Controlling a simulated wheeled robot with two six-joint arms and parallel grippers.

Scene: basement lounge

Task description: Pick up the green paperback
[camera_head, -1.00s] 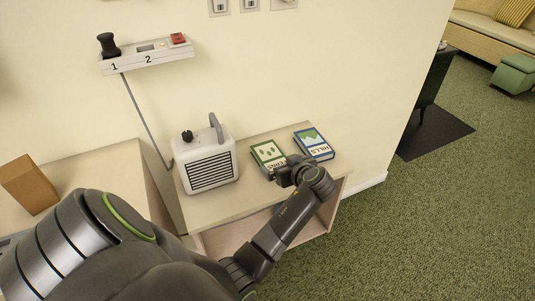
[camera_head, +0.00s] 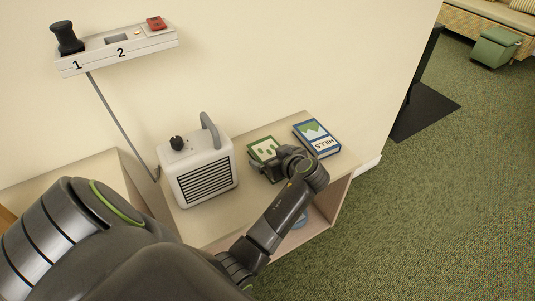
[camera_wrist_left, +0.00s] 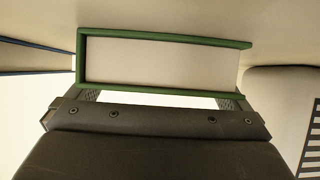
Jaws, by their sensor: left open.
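The green paperback (camera_head: 263,147) lies on the light wooden shelf unit, between the white heater and a blue book. My left gripper (camera_head: 273,165) is at its near edge and hides part of its cover. In the left wrist view, the page edge of the green paperback (camera_wrist_left: 160,62) faces me between two green covers. The open left gripper (camera_wrist_left: 160,98) has its fingertips close to the near cover edge, apart from each other. I cannot tell whether they touch the book. My right gripper is not in view.
The blue book (camera_head: 317,138) lies just right of the green one. The white heater (camera_head: 198,170) stands to the left on the shelf unit (camera_head: 205,228). Open carpet lies to the right.

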